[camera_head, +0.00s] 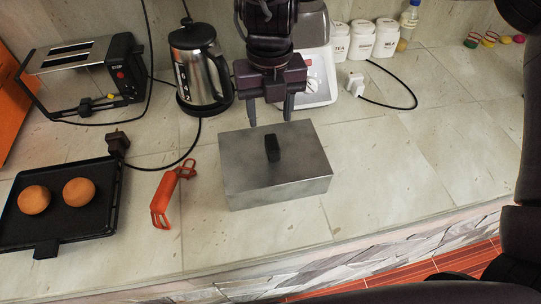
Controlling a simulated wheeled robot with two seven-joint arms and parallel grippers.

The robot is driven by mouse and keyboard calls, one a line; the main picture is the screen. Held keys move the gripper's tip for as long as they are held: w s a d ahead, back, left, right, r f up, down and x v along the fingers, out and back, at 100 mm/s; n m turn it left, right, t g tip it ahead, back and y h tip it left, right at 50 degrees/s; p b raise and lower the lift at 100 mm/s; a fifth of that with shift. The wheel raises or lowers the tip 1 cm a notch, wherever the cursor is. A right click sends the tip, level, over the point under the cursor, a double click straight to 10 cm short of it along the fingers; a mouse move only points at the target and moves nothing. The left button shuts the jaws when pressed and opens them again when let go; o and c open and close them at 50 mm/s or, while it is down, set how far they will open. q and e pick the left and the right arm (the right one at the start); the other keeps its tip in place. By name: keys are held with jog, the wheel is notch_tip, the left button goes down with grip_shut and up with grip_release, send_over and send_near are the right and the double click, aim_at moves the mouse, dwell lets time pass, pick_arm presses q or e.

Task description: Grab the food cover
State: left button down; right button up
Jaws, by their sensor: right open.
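The food cover (290,178) is a grey, box-shaped metal lid with a small black handle (272,148) on top. It sits flat on the stone counter near the front edge, in the middle of the view. My right gripper (270,117) points down just behind and above the cover. Its two fingers are apart with nothing between them, and it appears clear of the handle. My left gripper is not in view. What lies under the cover is hidden.
A black tray (75,232) with two round buns and a red-orange tool (166,198) lie left of the cover. A kettle (199,68), toaster (95,72) and white appliance (318,75) stand behind. White canisters (361,42) stand at the back. The counter right of the cover is clear.

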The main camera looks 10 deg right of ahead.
aim_at(272, 142)
jog(key=shift+s+f, duration=0.25)
jog(key=shift+f, duration=0.6)
jog(key=f, duration=0.2)
jog(key=f+p, duration=0.1)
jog(key=f, duration=0.2)
jog(key=shift+s+d, duration=0.2)
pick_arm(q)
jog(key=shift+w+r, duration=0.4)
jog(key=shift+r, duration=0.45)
pick_arm(e)
grip_shut()
